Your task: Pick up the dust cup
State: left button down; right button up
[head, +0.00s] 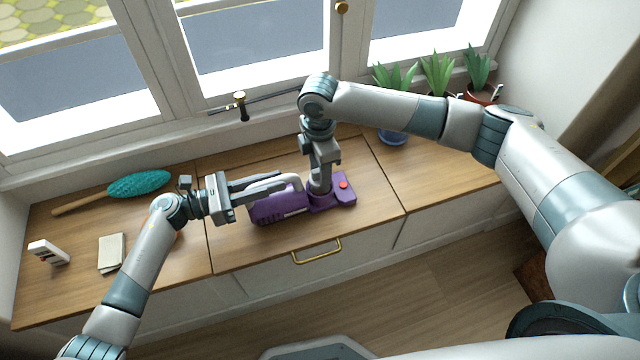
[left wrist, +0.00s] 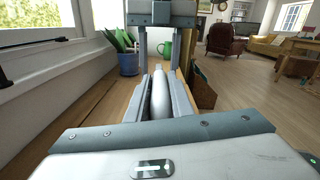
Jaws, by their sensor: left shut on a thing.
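A purple handheld vacuum (head: 279,206) lies on the wooden counter, with a red button at its right end. A pale grey rounded part (head: 292,182) runs along its upper left side; I cannot tell whether this is the dust cup or a handle. My left gripper (head: 277,182) reaches in from the left and is shut on this grey part. The grey part also shows between its fingers in the left wrist view (left wrist: 160,95). My right gripper (head: 320,188) points down at the vacuum's purple middle. Its two fingers stand apart in the left wrist view; whether they grip is hidden.
Potted plants (head: 437,72) stand at the back right. Windows line the back. A drawer handle (head: 317,252) is in front.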

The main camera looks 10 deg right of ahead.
pick_arm(q)
jog(key=shift+f, duration=0.15)
pick_arm(e)
jog(key=shift+r, duration=0.1)
notch_tip(320, 180, up, 10)
jog(key=shift+f, duration=0.1)
dwell(0.5)
pick_arm(q)
jog(key=c, duration=1.5)
grip_release()
jog(key=shift+a, duration=0.1)
jog(key=a, duration=0.4)
jog(key=s+a, duration=0.1)
jog(key=a, duration=0.6)
jog(key=shift+s+a, duration=0.4)
jog(key=shift+d, duration=0.1)
